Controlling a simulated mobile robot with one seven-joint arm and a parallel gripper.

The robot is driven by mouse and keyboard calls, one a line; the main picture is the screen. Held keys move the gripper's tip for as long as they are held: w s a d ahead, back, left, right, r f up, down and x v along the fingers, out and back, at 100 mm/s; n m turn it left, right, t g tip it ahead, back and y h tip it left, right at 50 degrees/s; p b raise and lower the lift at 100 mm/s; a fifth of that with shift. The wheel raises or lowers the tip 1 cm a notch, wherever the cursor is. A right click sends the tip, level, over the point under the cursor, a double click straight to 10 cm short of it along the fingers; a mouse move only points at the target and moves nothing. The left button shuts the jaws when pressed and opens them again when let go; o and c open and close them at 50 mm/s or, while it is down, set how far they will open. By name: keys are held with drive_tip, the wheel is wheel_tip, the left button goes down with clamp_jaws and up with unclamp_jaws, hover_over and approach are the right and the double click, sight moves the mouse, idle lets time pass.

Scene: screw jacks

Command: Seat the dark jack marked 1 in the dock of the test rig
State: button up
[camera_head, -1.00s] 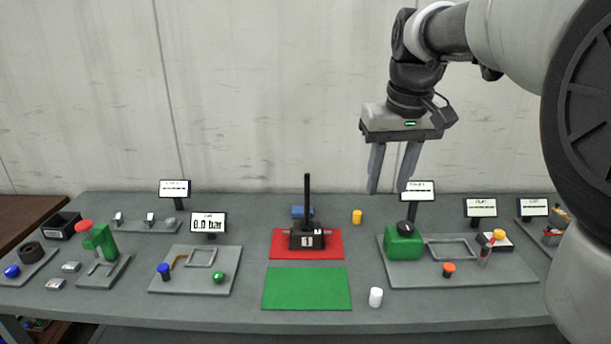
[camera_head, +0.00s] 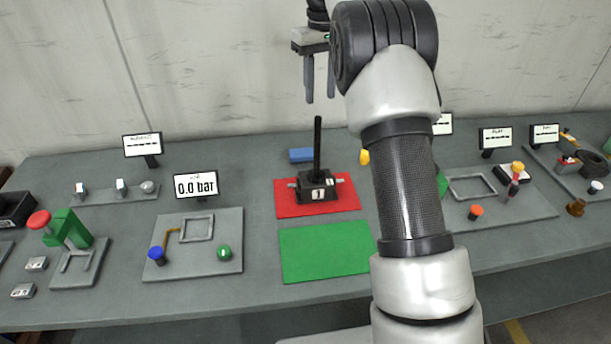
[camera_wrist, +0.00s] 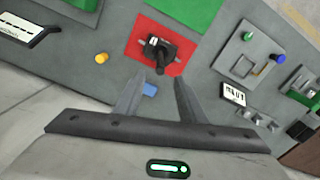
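The dark jack (camera_head: 318,188) marked 1 stands upright on a red mat (camera_head: 347,203), with a tall dark post rising from it. It also shows in the wrist view (camera_wrist: 160,48). My gripper (camera_head: 320,99) is open and empty, in the air above the jack's level. In the wrist view its fingertips (camera_wrist: 160,79) are apart and point towards the jack without touching it. A grey plate (camera_head: 230,252) left of the mats bears a raised square frame (camera_head: 197,228), under a display (camera_head: 196,185) reading 0.0 bar. Another square frame (camera_head: 472,188) lies on the right plate. I cannot tell which is the test rig's dock.
A bare green mat (camera_head: 325,252) lies in front of the red one. A blue block (camera_head: 301,155) lies behind the jack. A yellow cylinder (camera_wrist: 102,58) stands beside the red mat. A green press (camera_head: 70,232) stands far left. My arm hides part of the right side.

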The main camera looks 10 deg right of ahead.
sight(317, 142)
wheel_tip(317, 142, down, 17)
drive_tip(key=shift+w+f, duration=0.15)
drive_tip(key=shift+w, duration=0.1)
drive_tip(key=shift+a, duration=0.1)
clamp_jaws()
idle(0.4)
idle(1.1)
drive_tip(key=shift+w+r, duration=0.25)
drive_tip(key=shift+r, duration=0.05)
